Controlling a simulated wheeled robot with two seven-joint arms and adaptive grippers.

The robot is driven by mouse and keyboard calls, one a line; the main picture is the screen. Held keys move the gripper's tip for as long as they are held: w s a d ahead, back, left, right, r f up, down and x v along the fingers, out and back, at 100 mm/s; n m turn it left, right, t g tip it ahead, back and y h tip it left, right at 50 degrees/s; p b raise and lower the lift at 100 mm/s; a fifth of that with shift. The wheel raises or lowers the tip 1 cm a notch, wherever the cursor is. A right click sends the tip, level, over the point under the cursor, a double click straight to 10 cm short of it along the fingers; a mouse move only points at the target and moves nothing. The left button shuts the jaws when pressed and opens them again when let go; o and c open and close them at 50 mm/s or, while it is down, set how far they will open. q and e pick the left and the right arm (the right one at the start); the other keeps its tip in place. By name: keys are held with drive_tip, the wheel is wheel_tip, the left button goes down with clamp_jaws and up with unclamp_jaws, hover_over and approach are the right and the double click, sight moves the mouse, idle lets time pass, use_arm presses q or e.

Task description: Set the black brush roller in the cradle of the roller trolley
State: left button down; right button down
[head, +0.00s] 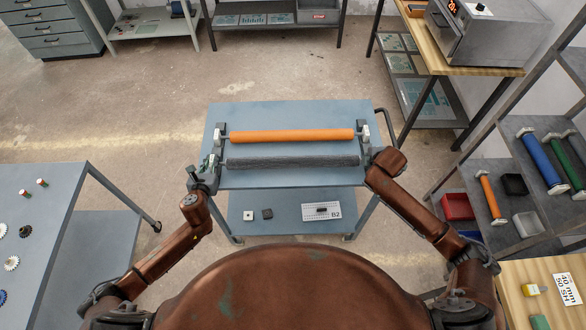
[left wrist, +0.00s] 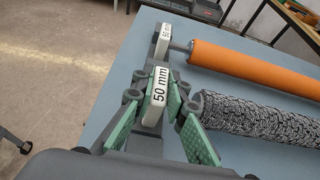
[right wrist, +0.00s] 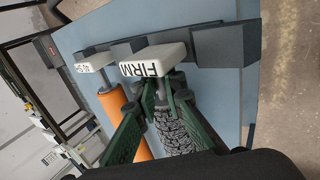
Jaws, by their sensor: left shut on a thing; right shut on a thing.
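The black brush roller (head: 292,161), dark and bristly, lies crosswise above the blue roller trolley (head: 290,112), on the near side of the orange roller (head: 291,136). My left gripper (head: 211,166) is shut on its left end; the roller also shows in the left wrist view (left wrist: 265,122). My right gripper (right wrist: 160,100) is shut on its right end beside a white block marked FIRM (right wrist: 153,60). I cannot tell whether the roller touches the cradle.
The orange roller sits between end supports at the back of the trolley top. A lower shelf holds small blocks and a B2 card (head: 321,211). A table with gears (head: 70,200) stands left. A shelf with a blue roller (head: 538,160) and a red bin (head: 457,206) stands right.

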use_arm(q)
drive_tip(key=shift+w+f, duration=0.1)
drive_tip(key=shift+f, duration=0.35)
use_arm(e)
drive_tip(key=shift+w+f, duration=0.15)
drive_tip(key=shift+f, duration=0.35)
use_arm(q)
drive_tip(key=c, duration=2.4)
unclamp_jaws()
drive_tip(key=shift+w+f, duration=0.1)
drive_tip(key=shift+f, duration=0.1)
use_arm(e)
drive_tip(key=c, duration=2.5)
unclamp_jaws()
drive_tip(key=shift+f, duration=0.2)
use_arm(q)
drive_tip(key=o, duration=0.5)
drive_tip(key=shift+r, duration=0.2)
drive_tip(key=shift+c, duration=0.2)
use_arm(e)
drive_tip(key=o, duration=0.5)
drive_tip(key=shift+r, duration=0.25)
drive_tip(key=shift+f, duration=0.1)
use_arm(q)
drive_tip(key=v, duration=1.2)
use_arm(e)
drive_tip(key=v, duration=1.2)
drive_tip(key=shift+a, duration=0.1)
